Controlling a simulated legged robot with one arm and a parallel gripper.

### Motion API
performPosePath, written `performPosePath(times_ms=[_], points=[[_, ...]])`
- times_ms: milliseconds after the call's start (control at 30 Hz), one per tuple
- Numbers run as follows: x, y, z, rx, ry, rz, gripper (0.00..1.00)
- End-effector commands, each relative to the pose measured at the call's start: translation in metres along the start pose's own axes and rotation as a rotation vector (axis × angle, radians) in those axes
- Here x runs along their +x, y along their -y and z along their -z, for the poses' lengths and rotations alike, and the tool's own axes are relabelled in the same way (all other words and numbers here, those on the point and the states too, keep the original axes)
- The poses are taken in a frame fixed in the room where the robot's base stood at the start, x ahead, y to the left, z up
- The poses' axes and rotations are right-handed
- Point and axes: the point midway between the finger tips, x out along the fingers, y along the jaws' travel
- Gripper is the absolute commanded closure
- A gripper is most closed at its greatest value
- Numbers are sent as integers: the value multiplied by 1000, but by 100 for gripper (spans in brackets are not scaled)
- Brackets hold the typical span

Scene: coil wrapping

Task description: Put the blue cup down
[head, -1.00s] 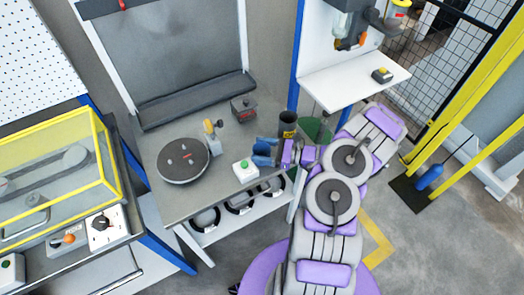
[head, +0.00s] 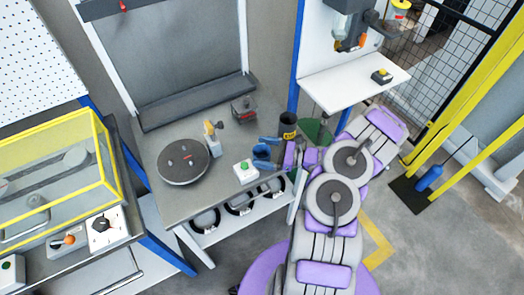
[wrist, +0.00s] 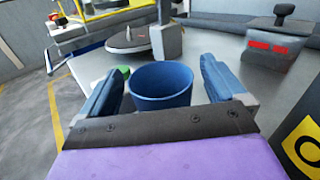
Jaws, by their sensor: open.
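The blue cup (head: 261,152) stands upright on the grey workbench top (head: 205,195) near its right end. In the wrist view the cup (wrist: 161,84) shows its open, empty-looking mouth between the two blue fingers. My gripper (head: 266,152) is open around the cup, with one finger on each side. In the wrist view my gripper (wrist: 160,78) shows a clear gap on the right side of the cup and a smaller one on the left. The cup's base is hidden by the gripper body in the wrist view.
A white box with a green button (head: 246,170) stands close left of the cup. A dark cylinder with a yellow label (head: 288,128) stands close behind it. A round dark turntable (head: 183,162) and a grey box with red lettering (head: 243,109) are also on the bench.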

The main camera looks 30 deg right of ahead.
Motion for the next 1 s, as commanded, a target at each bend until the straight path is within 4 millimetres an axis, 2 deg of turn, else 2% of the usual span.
performPosePath(times_ms=[400,633,733,800,867,1000], points=[[-81,1,0,0,-4,3,3],[-107,0,-1,-1,-1,2,3],[-107,0,-4,-8,-1,-13,3],[-99,-1,-14,-27,-1,-45,3],[-86,-3,-28,-55,-2,-92,3],[-44,-19,-73,-152,-8,-255,3]])
